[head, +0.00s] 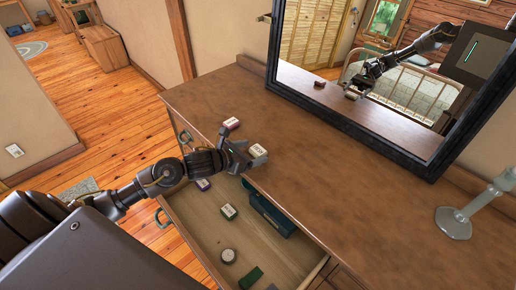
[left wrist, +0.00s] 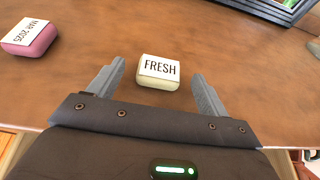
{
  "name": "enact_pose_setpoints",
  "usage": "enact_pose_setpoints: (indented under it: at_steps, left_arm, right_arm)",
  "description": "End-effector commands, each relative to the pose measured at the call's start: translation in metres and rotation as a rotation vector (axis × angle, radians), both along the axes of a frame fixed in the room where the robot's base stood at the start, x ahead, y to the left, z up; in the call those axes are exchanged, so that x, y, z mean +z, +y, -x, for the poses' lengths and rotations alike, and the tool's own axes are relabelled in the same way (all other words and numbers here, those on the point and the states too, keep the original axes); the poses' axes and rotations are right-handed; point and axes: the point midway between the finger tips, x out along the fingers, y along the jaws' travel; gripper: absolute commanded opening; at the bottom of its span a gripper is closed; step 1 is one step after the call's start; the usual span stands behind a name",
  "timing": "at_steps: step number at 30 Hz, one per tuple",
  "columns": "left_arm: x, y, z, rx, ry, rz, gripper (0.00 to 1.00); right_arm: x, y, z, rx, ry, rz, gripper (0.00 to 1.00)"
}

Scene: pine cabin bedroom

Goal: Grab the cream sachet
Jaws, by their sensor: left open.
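The cream sachet (head: 258,151) lies on the brown dresser top near its front edge, just beyond my left gripper (head: 240,151). In the left wrist view the sachet (left wrist: 159,70) is a small cream block with a white label reading "FRESH". It sits between and slightly beyond the two grey fingertips of my left gripper (left wrist: 158,78), with a gap on each side. The left gripper is open and empty. My right gripper is not in view.
A pink sachet (head: 232,123) with a label lies to the left on the dresser top (head: 350,185). The open drawer (head: 205,222) below holds several small items. A framed mirror (head: 350,130) stands behind, and a glass candlestick (head: 455,222) stands at right. The dresser's middle is clear.

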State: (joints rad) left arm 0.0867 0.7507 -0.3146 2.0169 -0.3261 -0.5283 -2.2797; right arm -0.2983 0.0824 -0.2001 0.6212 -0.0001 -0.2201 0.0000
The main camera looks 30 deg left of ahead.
Motion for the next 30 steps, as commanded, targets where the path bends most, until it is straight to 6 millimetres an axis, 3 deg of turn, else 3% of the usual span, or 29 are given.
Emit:
enact_pose_setpoints:
  at_steps: [4, 12, 23, 30]
  left_arm:
    - [-0.0047, -0.0057, -0.0139, 0.001, 0.001, 0.003, 0.78]
    - [-0.0076, -0.0065, -0.0161, -0.001, 0.0, -0.001, 0.78]
    - [-0.0075, -0.0064, -0.016, -0.001, 0.0, -0.001, 0.32]
    - [-0.0071, -0.0064, -0.0161, 0.0, 0.0, -0.001, 0.3]
  right_arm:
    - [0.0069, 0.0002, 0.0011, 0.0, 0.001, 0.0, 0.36]
    - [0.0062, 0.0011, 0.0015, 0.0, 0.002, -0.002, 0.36]
    - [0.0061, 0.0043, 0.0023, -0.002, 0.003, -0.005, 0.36]
    - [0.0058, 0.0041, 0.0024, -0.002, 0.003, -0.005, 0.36]
